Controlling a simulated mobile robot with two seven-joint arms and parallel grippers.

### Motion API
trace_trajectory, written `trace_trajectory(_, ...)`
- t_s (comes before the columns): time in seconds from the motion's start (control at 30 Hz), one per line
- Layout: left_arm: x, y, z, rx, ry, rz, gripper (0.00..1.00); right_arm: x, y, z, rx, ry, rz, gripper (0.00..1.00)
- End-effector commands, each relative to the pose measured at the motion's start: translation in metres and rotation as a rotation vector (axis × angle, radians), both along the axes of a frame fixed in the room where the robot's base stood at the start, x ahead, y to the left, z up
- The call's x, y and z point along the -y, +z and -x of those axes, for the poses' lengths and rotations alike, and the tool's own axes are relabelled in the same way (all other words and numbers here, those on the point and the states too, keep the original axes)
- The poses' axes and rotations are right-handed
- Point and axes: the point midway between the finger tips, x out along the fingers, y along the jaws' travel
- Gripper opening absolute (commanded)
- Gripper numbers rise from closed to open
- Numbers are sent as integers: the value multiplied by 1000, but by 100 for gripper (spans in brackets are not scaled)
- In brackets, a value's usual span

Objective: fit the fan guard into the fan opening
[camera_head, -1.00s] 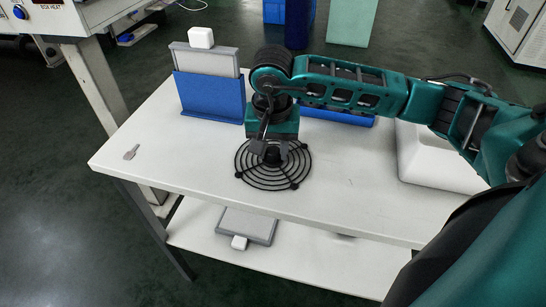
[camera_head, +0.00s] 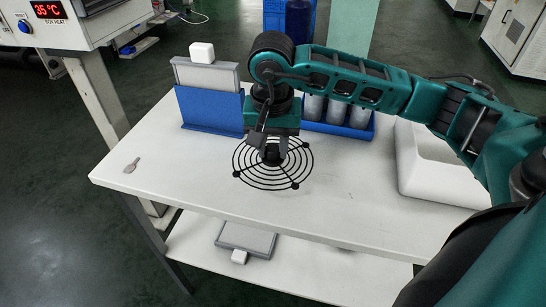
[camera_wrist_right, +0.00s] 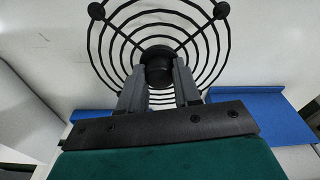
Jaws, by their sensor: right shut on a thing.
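The fan guard (camera_head: 250,177) is a round black wire grille of concentric rings with small dark lugs on its rim. My right gripper (camera_head: 272,152) is shut on the guard's dark central hub and holds it from above, over the white table. In the right wrist view the two grey fingers (camera_wrist_right: 160,88) pinch the hub, and the fan guard (camera_wrist_right: 206,47) spreads out beyond them. How far the guard is above the table is hard to tell. The fan opening cannot be made out in these frames. My left gripper is not in view.
A blue holder (camera_head: 212,112) with a grey panel stands at the table's back left. A blue tray (camera_head: 357,129) with grey cylinders is behind my arm, and a white box (camera_head: 432,170) is at right. A small grey key-like piece (camera_head: 131,166) lies at the left edge. The table front is clear.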

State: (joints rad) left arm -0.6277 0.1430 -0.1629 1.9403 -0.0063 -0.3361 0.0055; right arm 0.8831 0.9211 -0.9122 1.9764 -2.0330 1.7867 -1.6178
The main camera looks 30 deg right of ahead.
Motion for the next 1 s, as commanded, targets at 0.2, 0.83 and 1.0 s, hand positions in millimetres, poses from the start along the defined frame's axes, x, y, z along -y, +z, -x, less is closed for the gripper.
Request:
trace_trajectory(0.2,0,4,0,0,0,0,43,0,70,-1,11,1,-1,1)
trace_trajectory(0.83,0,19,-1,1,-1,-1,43,0,155,0,-1,0,1,1)
trace_trajectory(1.0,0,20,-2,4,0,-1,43,0,155,0,0,0,0,1)
